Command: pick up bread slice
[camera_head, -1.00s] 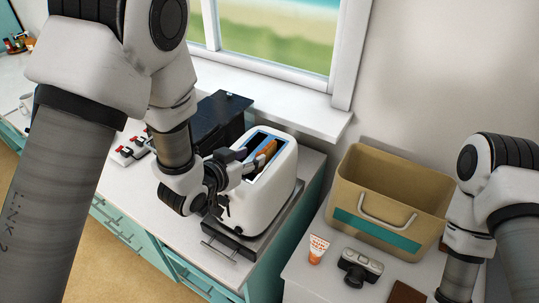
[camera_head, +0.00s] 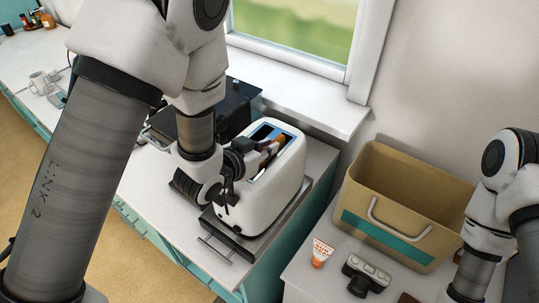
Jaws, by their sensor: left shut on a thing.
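A white toaster (camera_head: 276,188) stands on a dark tray on the white counter, in the middle of the head view. A brown bread slice (camera_head: 264,158) shows at the toaster's top opening. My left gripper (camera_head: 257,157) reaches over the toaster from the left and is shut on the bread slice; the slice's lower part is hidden. My right arm shows at the right edge, but its gripper is out of view.
A tan bin (camera_head: 420,200) with a teal stripe stands right of the toaster. In front of it are a sunscreen tube (camera_head: 321,253) and a camera (camera_head: 367,276). A black box (camera_head: 232,106) is behind the toaster.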

